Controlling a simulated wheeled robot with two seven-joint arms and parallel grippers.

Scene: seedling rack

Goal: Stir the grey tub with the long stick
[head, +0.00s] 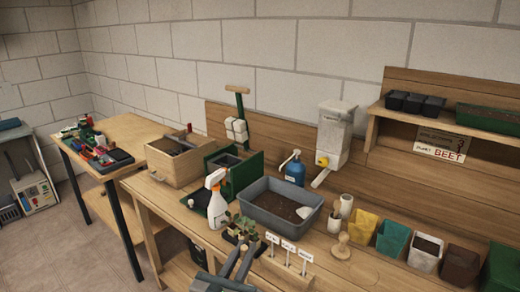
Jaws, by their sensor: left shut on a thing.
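The grey tub (256,210), a rectangular bin with dark soil in it, stands on the workbench in the middle of the head view. A small whitish thing (304,212) lies at its right inner side. My left gripper (243,256) is at the bottom centre, in front of the tub and close to a small tray of seedlings (240,231). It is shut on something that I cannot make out. I cannot pick out the long stick for sure. My right gripper is not in view.
A white spray bottle (217,200) stands left of the tub and a blue pump bottle (294,168) behind it. White labels (288,246) stand in front. Right are a wooden stamp (342,246), cups (341,207) and coloured pots (393,238).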

